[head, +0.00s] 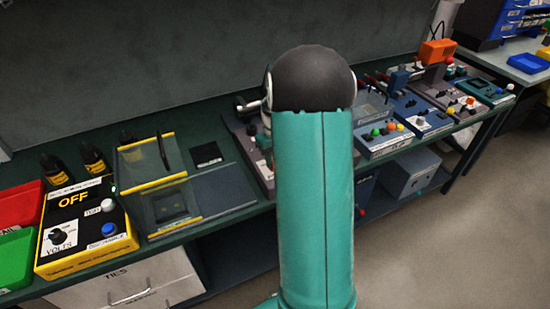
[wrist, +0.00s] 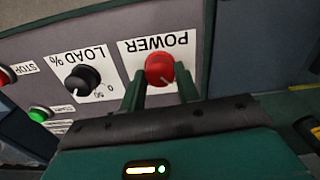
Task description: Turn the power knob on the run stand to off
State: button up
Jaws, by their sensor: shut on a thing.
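The red power knob (wrist: 159,69) sits on a white plate marked POWER, upside down in the wrist view. My gripper (wrist: 160,84) is at the knob, with its two dark green fingers on either side of the knob's near part. The fingers are shut on it. The run stand's grey panel (wrist: 110,28) fills the top of the wrist view. Which way the knob points cannot be told. In the head view my arm hides the gripper and the knob; part of the stand (head: 240,125) shows left of the arm.
Beside the power knob are a black LOAD % knob (wrist: 83,77), a green button (wrist: 39,114) and a red button (wrist: 5,76) by a STOP label. In the head view a yellow box (head: 88,232) reading OFF stands left on the bench, and other stands (head: 420,112) stand right.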

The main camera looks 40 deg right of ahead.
jog(key=shift+n, duration=0.6)
jog(key=shift+r, duration=0.1)
jog(key=o, duration=1)
notch_tip(320, 180, up, 14)
jog(key=shift+f, duration=0.15)
